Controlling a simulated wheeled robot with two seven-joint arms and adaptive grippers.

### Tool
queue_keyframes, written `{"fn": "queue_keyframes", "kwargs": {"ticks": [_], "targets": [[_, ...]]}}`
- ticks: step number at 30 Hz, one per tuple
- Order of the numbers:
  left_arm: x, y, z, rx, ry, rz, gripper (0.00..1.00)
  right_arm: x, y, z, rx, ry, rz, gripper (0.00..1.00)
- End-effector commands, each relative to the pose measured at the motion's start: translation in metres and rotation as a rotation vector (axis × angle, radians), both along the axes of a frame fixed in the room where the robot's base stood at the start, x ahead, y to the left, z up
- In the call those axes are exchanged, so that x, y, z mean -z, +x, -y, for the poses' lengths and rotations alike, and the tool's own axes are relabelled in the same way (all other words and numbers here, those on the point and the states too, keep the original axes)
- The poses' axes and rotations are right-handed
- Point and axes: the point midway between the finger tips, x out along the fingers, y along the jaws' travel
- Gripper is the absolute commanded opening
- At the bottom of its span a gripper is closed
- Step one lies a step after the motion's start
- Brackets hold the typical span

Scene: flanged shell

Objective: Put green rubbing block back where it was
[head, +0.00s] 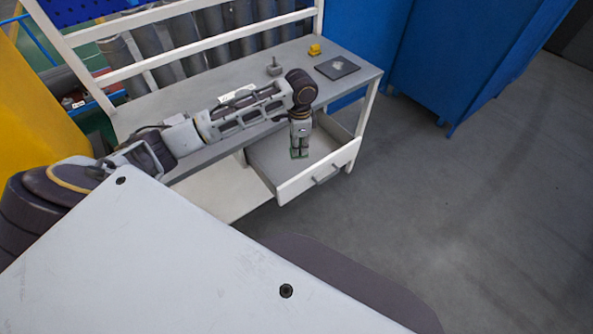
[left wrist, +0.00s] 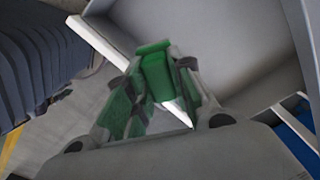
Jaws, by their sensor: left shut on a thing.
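My left gripper (head: 299,151) hangs pointing down over the open drawer (head: 318,172) of the workbench. It is shut on the green rubbing block (left wrist: 155,76), which sits between its fingertips in the left wrist view. The drawer's white wall and grey floor lie beyond the block in the left wrist view; I cannot tell whether the block touches the drawer. My right gripper is not in view.
On the workbench top (head: 205,82) are a dark plate (head: 337,68) with a pale patch, a small yellow object (head: 314,50) and a grey knobbed piece (head: 274,68). Blue cabinets (head: 430,60) stand behind at the right. The floor right of the drawer is clear.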

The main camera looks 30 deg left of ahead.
Motion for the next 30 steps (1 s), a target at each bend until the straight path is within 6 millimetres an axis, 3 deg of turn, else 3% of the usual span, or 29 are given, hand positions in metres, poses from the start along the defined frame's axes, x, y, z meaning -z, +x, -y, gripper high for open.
{"fn": "queue_keyframes", "kwargs": {"ticks": [8, 30], "targets": [[0.014, 0.007, -0.018, 0.199, -0.001, -0.001, 0.04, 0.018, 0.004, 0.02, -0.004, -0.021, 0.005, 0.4], [0.036, 0.022, -0.056, 0.667, -0.009, 0.005, 0.04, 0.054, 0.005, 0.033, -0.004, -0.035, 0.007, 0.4]]}}
